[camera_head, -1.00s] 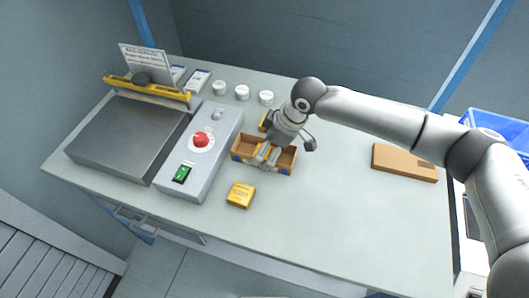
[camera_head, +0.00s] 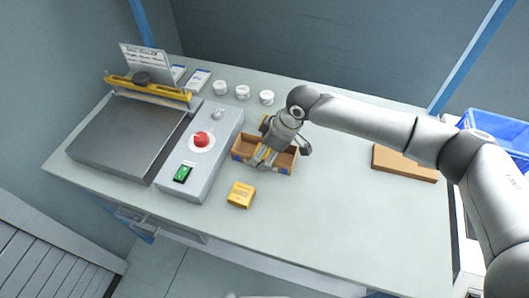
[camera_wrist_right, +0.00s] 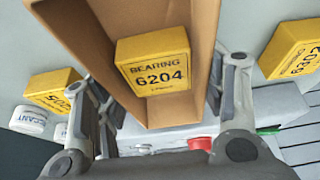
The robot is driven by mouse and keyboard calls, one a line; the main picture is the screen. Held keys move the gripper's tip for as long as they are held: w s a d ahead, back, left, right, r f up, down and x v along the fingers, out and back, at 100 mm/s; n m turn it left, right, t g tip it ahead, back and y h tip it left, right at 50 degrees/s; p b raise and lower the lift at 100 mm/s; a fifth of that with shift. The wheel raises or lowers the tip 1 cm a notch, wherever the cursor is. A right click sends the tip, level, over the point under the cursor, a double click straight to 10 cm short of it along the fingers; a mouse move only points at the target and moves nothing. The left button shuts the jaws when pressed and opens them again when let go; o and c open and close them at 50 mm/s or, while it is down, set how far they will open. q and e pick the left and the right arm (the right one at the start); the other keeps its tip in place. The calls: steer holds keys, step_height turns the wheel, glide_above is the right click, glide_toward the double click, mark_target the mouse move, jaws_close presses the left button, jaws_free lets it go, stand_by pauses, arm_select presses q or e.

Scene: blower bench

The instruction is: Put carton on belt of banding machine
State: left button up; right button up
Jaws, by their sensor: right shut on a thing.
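The carton (camera_head: 240,148) is an open brown cardboard tray on the bench, close to the right of the grey control panel. A yellow box marked Bearing 6204 (camera_wrist_right: 157,76) sits inside it. My right gripper (camera_head: 266,153) is over the carton and shut on it, one finger at each long wall. The carton's wall (camera_wrist_right: 203,30) also shows between the fingers in the right wrist view. At the left is a machine with a dark flat top (camera_head: 128,138) and a yellow bar. I cannot tell whether that top is a belt. My left gripper is not in view.
A yellow box (camera_head: 240,195) lies in front of the carton; another (camera_wrist_right: 53,90) lies behind it. The control panel (camera_head: 201,158) carries a red button and green switch. Several white tubs (camera_head: 242,92) stand behind. A flat brown piece (camera_head: 405,163) lies right; the front-right bench is clear.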

steer(key=shift+r, duration=0.1)
steer(key=shift+r, duration=0.4)
step_height(320, 180, up, 2)
steer(key=shift+b, duration=0.5)
steer(key=s+r+b, duration=0.2)
steer(key=s+r, duration=0.8)
steer(key=s, duration=0.4)
steer(key=w+d+m+t+h, duration=0.1)
steer(key=w+d+m+h, duration=0.1)
steer(key=d+m, duration=0.5)
steer(key=w+d+m+t+h, duration=0.2)
steer(key=w+d+m, duration=0.2)
steer(key=d+m, duration=0.3)
steer(key=d, duration=0.5)
steer(key=shift+r, duration=0.15)
steer(key=shift+d, duration=0.15)
steer(key=shift+p, duration=0.3)
